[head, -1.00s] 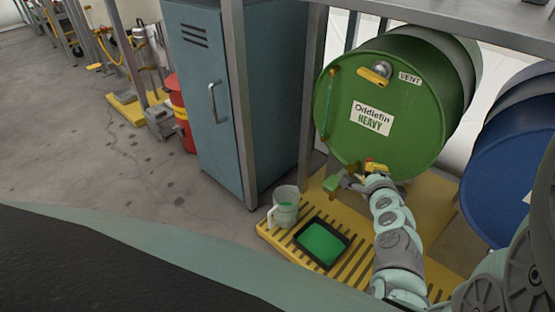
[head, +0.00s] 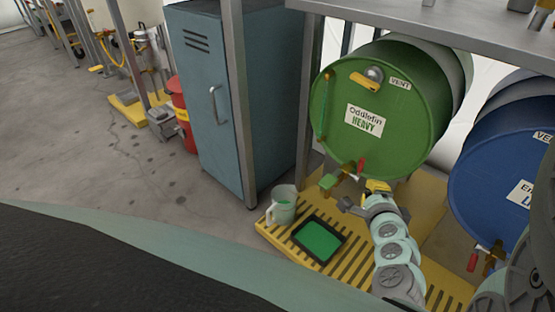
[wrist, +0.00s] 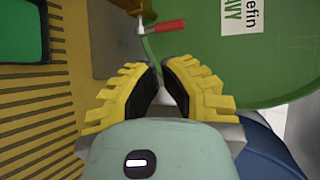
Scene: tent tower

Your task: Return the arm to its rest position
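My gripper (head: 362,196) is in front of the lower part of the green "Oddlefin Heavy" drum (head: 392,112), just short of its tap with the red handle (head: 361,168). In the wrist view my gripper (wrist: 163,72) has its yellow ridged fingers apart, with a gap between the dark pads and nothing in it. The red tap handle (wrist: 169,25) lies beyond the fingertips, apart from them. My arm reaches up from the bottom right of the head view.
A yellow slatted platform (head: 347,270) holds a black tray (head: 341,238) of green liquid and a jug (head: 284,207) with some green in it. A blue drum (head: 487,195) is right. A blue locker (head: 205,105) and metal rack post (head: 305,100) stand left.

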